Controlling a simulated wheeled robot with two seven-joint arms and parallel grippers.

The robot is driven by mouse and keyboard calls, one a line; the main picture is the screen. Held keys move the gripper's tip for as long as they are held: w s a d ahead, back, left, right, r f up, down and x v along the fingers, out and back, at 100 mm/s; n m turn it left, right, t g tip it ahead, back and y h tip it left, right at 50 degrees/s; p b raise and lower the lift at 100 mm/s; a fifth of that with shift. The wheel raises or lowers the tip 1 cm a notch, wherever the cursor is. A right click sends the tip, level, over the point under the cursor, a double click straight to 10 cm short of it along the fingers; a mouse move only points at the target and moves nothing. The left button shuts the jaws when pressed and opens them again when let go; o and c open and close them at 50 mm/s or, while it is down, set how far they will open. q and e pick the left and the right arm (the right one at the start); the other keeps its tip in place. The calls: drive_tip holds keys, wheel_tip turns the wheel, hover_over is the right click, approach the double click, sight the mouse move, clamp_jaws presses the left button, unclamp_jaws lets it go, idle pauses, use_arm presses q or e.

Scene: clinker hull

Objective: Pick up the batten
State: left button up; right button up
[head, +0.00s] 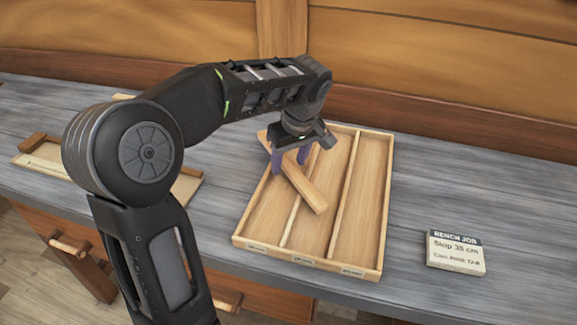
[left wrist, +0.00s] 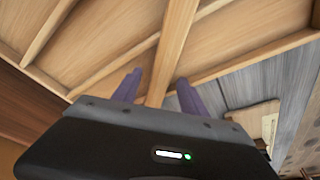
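The batten (head: 306,190) is a light wooden strip lying askew in a three-compartment wooden tray (head: 386,200). It crosses the left divider, and its near end is over the middle compartment. My left gripper (head: 290,165) reaches down over the batten's far part with its purple fingers. In the left wrist view the batten (left wrist: 175,45) runs between the two fingers of my left gripper (left wrist: 158,82). A narrow gap shows on each side of it, so the gripper is open around it. The batten's far part is partly hidden by the gripper. My right gripper is not in view.
The tray stands on a grey plank bench (head: 420,175). A small sign (head: 456,252) headed "BENCH JOB" stands to its right. Another shallow wooden tray (head: 35,163) lies at left, partly behind my arm. A plank wall (head: 430,105) rises behind the bench.

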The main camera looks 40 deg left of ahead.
sight(289, 164)
use_arm(q)
clamp_jaws()
idle(0.3)
drive_tip(key=shift+r, duration=0.15)
wheel_tip(289, 164, up, 10)
drive_tip(key=p, duration=0.1)
idle(0.5)
idle(0.5)
